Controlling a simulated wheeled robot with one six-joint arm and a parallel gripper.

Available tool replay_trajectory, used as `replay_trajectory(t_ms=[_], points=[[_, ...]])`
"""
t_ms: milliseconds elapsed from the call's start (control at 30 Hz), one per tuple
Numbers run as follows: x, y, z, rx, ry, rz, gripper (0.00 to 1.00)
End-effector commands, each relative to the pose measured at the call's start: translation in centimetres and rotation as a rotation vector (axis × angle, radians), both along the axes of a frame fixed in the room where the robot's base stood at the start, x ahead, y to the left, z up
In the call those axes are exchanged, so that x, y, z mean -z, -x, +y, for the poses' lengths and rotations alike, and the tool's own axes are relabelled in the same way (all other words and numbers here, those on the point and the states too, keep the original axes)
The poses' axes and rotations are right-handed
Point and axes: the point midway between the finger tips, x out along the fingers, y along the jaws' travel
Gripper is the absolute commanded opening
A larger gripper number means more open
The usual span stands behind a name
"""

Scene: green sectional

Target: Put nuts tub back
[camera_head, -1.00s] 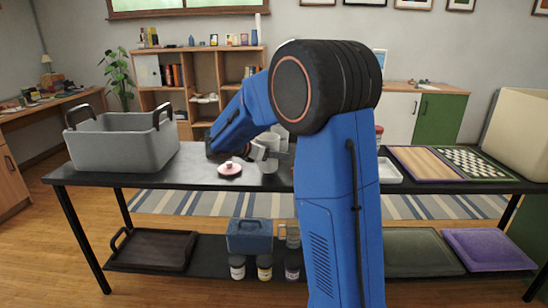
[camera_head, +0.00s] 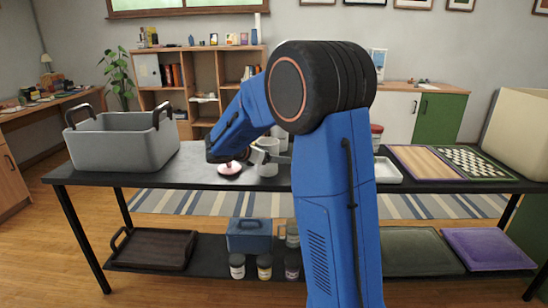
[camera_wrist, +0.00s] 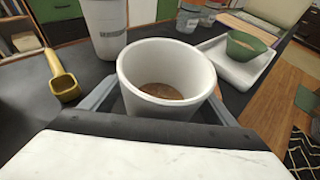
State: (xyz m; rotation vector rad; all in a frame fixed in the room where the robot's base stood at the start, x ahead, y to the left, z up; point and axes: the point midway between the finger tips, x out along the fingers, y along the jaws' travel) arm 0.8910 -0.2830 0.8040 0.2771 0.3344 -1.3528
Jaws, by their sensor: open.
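A white tub (camera_wrist: 165,78) with brown contents low inside stands upright in the middle of the wrist view. My gripper (camera_wrist: 165,103) is open, with one finger on each side of the tub. The tub's lower part is hidden by my gripper, and I cannot tell whether the fingers touch it. In the head view a pale tub (camera_head: 268,165) stands on the dark table beside my gripper (camera_head: 262,157). I cannot read any label that names the nuts.
A taller white cup (camera_wrist: 106,28) stands behind the tub, with a yellow scoop (camera_wrist: 63,83) to its left. A white tray (camera_wrist: 240,75) holding a green bowl (camera_wrist: 247,44) is at right. A pink-rimmed dish (camera_head: 229,169) and grey bin (camera_head: 120,145) are left. Jars (camera_head: 265,267) stand below.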

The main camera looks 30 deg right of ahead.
Motion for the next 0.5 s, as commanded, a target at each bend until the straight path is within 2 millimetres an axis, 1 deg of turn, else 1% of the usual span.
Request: replay_trajectory(t_ms=[167, 400, 500], points=[[-0.9, 0.4, 2.2, -0.004, 0.0, -0.002, 0.8], [-2.8, 1.2, 6.5, -0.005, 0.0, -0.001, 0.8], [-3.5, 1.5, 8.1, -0.004, 0.0, -0.002, 0.8]])
